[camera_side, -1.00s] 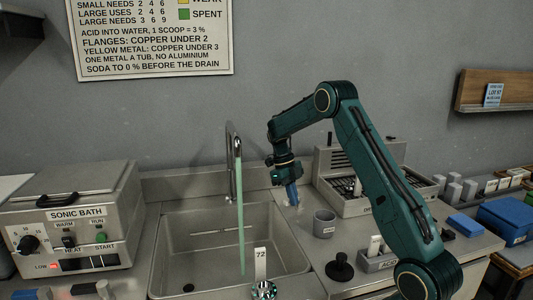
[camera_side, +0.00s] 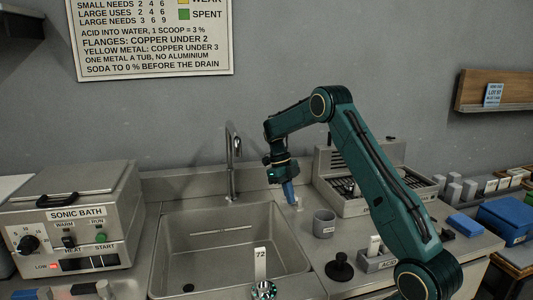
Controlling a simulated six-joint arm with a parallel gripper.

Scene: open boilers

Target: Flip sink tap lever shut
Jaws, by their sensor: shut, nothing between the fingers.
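The sink tap (camera_side: 234,160) is a tall steel gooseneck at the back of the steel sink (camera_side: 194,232). No stream runs from its spout. The tap lever appears to be the small pale upright piece (camera_side: 298,203) on the counter right of the sink, partly hidden by the gripper. My gripper (camera_side: 289,195) points down with its blue fingers shut and empty, right beside this piece. I cannot tell whether they touch.
A grey cup (camera_side: 324,224) and a black knobbed object (camera_side: 339,267) stand right of the sink. A steel rack unit (camera_side: 372,200) is behind them. The sonic bath (camera_side: 72,222) stands at left. A tag marked 72 (camera_side: 260,263) rises at the front.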

